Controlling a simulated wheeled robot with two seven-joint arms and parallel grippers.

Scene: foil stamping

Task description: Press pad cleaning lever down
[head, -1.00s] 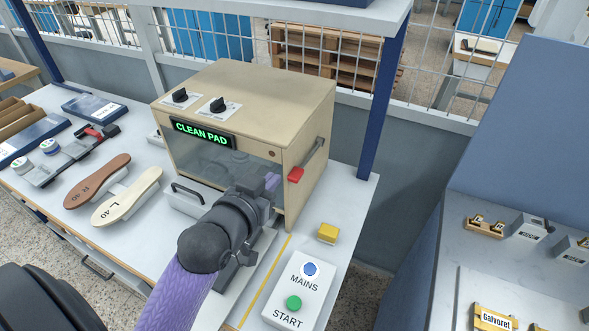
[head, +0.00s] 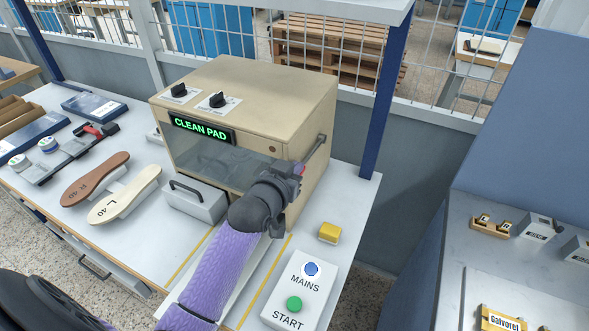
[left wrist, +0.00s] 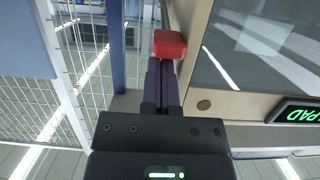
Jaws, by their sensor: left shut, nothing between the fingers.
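The beige stamping machine (head: 255,90) stands on the white bench with a lit "CLEAN PAD" display (head: 201,129). The grey lever (head: 316,148) is on its right side, running down toward the front to a red knob. My left gripper (head: 299,168) is at the knob end and hides most of it in the head view. In the left wrist view the red knob (left wrist: 169,44) sits just beyond the tips of my shut, empty fingers (left wrist: 160,64). I cannot tell whether the tips touch it. My right gripper is out of view.
A white box with the MAINS and START buttons (head: 299,291) and a yellow block (head: 329,232) are on the bench right of my left arm. A grey drawer with a handle (head: 199,200) is in front of the machine. Two shoe soles (head: 124,196) lie to the left.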

